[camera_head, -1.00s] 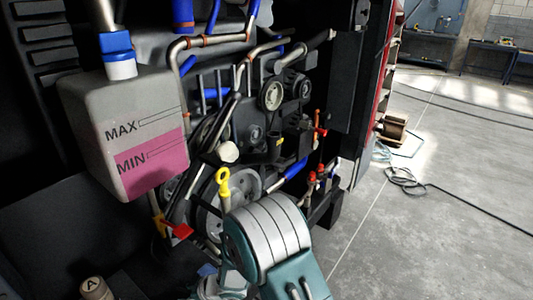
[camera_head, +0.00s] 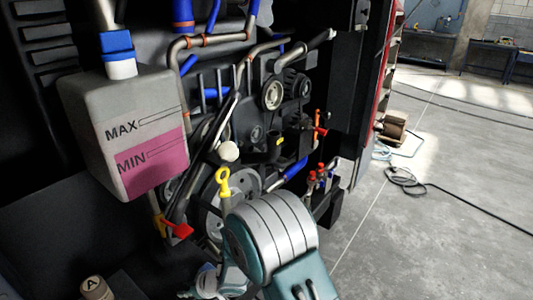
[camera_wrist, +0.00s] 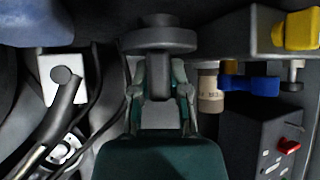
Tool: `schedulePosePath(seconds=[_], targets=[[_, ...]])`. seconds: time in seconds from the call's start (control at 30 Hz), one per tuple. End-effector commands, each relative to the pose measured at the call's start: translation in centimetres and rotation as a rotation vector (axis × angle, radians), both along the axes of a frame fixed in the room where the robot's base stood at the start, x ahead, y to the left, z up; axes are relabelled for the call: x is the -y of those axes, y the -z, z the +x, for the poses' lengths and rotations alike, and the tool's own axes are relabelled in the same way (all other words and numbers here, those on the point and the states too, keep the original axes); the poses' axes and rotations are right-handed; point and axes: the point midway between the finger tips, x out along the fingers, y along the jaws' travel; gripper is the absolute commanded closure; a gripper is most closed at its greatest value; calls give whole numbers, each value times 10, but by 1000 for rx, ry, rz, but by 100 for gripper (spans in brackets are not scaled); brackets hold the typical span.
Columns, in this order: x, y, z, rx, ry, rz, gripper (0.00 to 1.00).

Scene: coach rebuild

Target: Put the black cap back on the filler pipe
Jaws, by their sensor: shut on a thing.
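In the wrist view, my gripper (camera_wrist: 159,88) is shut on the black cap (camera_wrist: 158,38), a dark round piece with a wide rim, held at its fingertips. The cap does not show clearly in the head view, where my arm (camera_head: 270,235) covers much of the lower middle. A dark pipe (camera_wrist: 58,92) with a rounded end stands left of the gripper in the wrist view, apart from the cap. I cannot tell whether it is the filler pipe. I cannot see whether anything lies under the cap.
The coolant tank (camera_head: 90,110) with MAX and MIN marks hangs at the left. A yellow ring handle (camera_head: 222,182) and red lever (camera_head: 178,230) stand near my arm. A beige cylinder (camera_wrist: 210,88) and dark box (camera_wrist: 255,140) sit right of my gripper. Open floor (camera_head: 440,220) lies right.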

Motion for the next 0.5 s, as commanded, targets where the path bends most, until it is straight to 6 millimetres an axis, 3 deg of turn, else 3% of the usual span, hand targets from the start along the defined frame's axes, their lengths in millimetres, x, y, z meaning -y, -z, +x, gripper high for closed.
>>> schedulePosePath(seconds=[0.5], targets=[[0,-36,0,2,-1,1,100]])
